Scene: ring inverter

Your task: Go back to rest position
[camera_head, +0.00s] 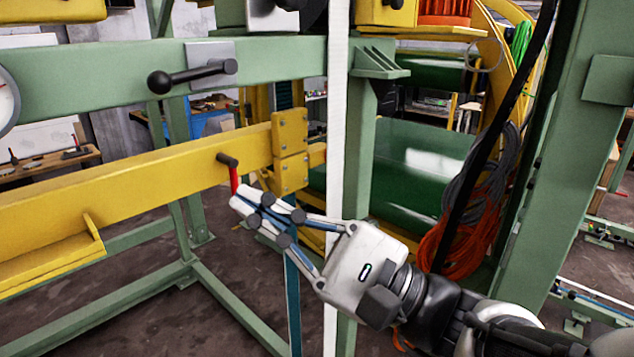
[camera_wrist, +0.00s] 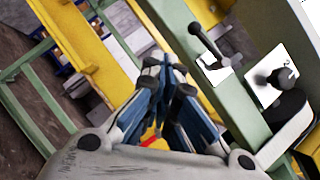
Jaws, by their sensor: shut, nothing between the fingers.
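My gripper (camera_head: 240,203) is shut and empty, with its white and blue fingers together. In the head view its tips are beside the lower end of a red-handled lever (camera_head: 233,178) on the yellow beam (camera_head: 130,200); I cannot tell whether they touch. In the wrist view, my gripper (camera_wrist: 168,68) points along the yellow beam, and a bit of red (camera_wrist: 155,143) shows behind the fingers, mostly hidden.
A black-knobbed lever (camera_head: 190,76) sits on the green beam (camera_head: 90,85) above. A white vertical strip (camera_head: 336,130) and a green post (camera_head: 357,150) stand close behind my gripper. Grey and orange cables (camera_head: 465,225) hang at right. Green frame bars (camera_head: 235,305) run below.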

